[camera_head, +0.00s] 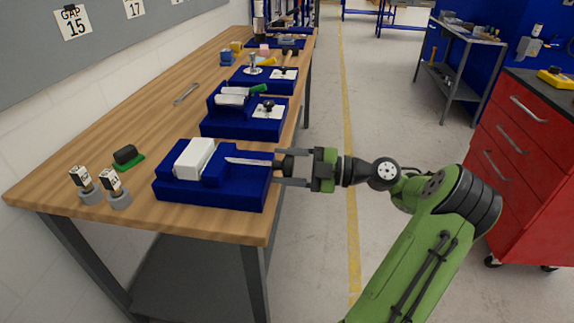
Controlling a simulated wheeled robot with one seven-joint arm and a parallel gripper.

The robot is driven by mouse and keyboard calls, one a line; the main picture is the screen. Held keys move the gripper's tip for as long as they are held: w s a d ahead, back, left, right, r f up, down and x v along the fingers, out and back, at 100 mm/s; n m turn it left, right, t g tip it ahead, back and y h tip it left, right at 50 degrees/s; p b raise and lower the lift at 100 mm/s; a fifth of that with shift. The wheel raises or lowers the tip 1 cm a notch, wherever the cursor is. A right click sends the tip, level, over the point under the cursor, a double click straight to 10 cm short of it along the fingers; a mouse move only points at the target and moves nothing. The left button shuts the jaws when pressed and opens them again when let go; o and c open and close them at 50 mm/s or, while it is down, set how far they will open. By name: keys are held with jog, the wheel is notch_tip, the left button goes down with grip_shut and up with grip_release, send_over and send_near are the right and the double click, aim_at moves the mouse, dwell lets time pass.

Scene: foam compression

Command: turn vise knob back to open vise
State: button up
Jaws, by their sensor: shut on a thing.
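The blue vise (215,190) sits near the front right edge of the wooden table. A white foam block (194,158) stands in it, against its blue jaw; I cannot tell how tightly it is pressed. A light metal screw (247,162) runs from the jaw to the right. The dark vise knob (285,165) is at the screw's right end, past the table edge. My gripper (287,166) reaches in from the right, with its two grey fingers on either side of the knob, shut on it. The fingers hide part of the knob.
Two grey-based posts with labels (119,199) and a black-and-green brush-like item (127,157) stand at the left. More blue fixtures (245,122) line the table behind the vise. A wrench (186,94) lies further back. The floor right of the table is clear up to a red cabinet (525,170).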

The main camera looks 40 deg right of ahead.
jog(key=shift+n, duration=1.7)
jog(key=o, duration=1)
jog(key=p+v, duration=0.6)
jog(key=v, duration=0.9)
jog(key=shift+s+d, duration=0.15)
jog(key=shift+s, duration=0.2)
